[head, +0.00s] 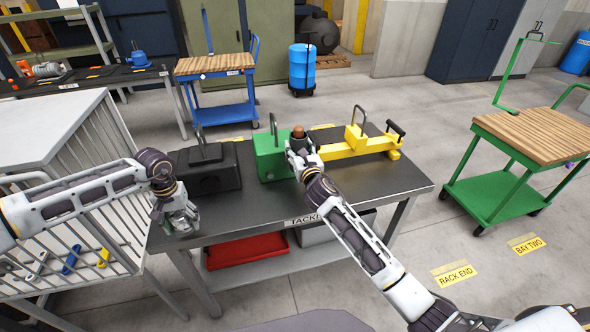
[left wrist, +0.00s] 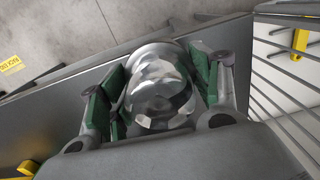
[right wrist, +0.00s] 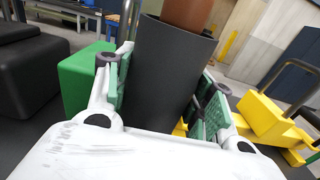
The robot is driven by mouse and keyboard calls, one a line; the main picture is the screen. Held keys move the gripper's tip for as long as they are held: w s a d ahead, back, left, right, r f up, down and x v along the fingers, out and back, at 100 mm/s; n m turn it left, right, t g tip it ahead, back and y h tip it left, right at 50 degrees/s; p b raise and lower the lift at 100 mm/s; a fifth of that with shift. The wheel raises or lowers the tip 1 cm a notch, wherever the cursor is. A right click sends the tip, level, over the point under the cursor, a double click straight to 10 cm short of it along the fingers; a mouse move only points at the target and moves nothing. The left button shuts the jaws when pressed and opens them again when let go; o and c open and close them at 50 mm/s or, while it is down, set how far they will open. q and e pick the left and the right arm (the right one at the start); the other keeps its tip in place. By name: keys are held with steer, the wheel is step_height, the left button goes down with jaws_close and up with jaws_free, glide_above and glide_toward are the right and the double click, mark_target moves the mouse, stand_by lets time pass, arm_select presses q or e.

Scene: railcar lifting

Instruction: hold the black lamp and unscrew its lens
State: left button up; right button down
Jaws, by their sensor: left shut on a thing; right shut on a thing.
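My right gripper (head: 301,156) is shut around a dark upright cylinder, the black lamp (right wrist: 165,78), over the back half of the table. A rounded brown piece (head: 298,132) stands out of the lamp's top; it also shows in the right wrist view (right wrist: 187,13). My left gripper (head: 178,217) is shut on a clear, shiny, rounded piece, which looks like the lens (left wrist: 159,88), near the table's front left corner. The lens sits between the green finger pads, well apart from the lamp. The lamp's lower end is hidden.
On the dark table (head: 262,204) stand a black block with a handle (head: 210,172), a green block (head: 268,160) and a yellow lifting bar (head: 362,146). A white barred cage (head: 50,150) is close on the left. The table's front middle is clear.

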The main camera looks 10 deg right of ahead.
arm_select(q)
steer(key=shift+f+b, duration=0.65)
steer(key=shift+f, duration=0.05)
arm_select(e)
steer(key=shift+f, duration=2.6)
arm_select(q)
steer(key=shift+f+b, duration=0.55)
steer(key=shift+f, duration=0.05)
arm_select(e)
steer(key=shift+f, duration=1.9)
steer(key=c, duration=0.6)
jaws_free()
steer(key=shift+o, duration=0.2)
steer(key=shift+s, duration=0.15)
